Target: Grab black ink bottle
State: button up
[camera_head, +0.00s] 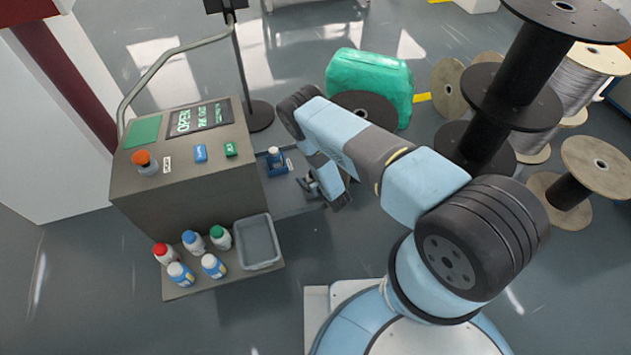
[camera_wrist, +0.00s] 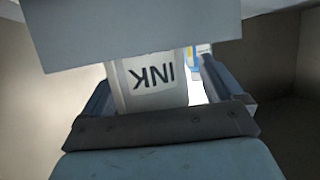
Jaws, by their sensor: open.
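A small pale bottle with a dark cap (camera_head: 274,154) stands upright in a dark blue holder (camera_head: 277,171) on the low ledge right of the console. I cannot read its ink colour. My gripper (camera_head: 308,186) is open, low and just right of the holder, apart from the bottle in the head view. In the wrist view a pale bottle face (camera_wrist: 150,82) with an upside-down INK label fills the middle, between two blue-grey side pieces. A pale slab hides its upper part, and a dark bolted bar hides its lower edge.
A lower shelf holds several white bottles (camera_head: 193,241) with red, blue and green caps, beside an empty grey bin (camera_head: 259,242). The console (camera_head: 185,185) stands left of my gripper.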

jog(key=c, duration=1.1)
jog(key=shift+c, duration=0.4)
jog(key=shift+r, duration=0.1)
